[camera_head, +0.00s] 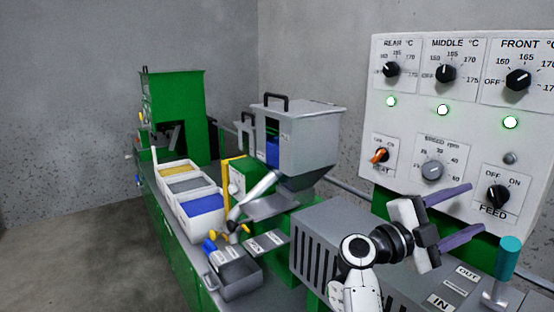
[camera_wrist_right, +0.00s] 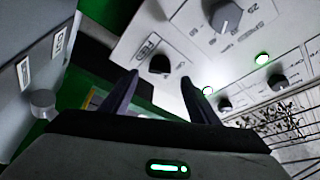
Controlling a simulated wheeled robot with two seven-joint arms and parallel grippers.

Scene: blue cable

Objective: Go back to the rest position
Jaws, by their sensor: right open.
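My right gripper (camera_head: 476,208) is open and empty in front of the lower part of the white control panel (camera_head: 470,135). In the right wrist view its two dark fingers (camera_wrist_right: 157,76) point at the panel, with the black FEED knob (camera_wrist_right: 160,64) seen between the tips. In the head view the FEED knob (camera_head: 497,197) shows just beyond the fingertips. I cannot tell whether the fingers touch it, nor clearly which way its pointer stands. My left gripper is not in view.
A teal-topped lever (camera_head: 508,258) stands right of the gripper, near the IN and OUT labels. A grey vented housing (camera_head: 325,245) lies below. Left are a hopper (camera_head: 300,135), bins of blue (camera_head: 203,206), grey and yellow material, and a green machine (camera_head: 175,110).

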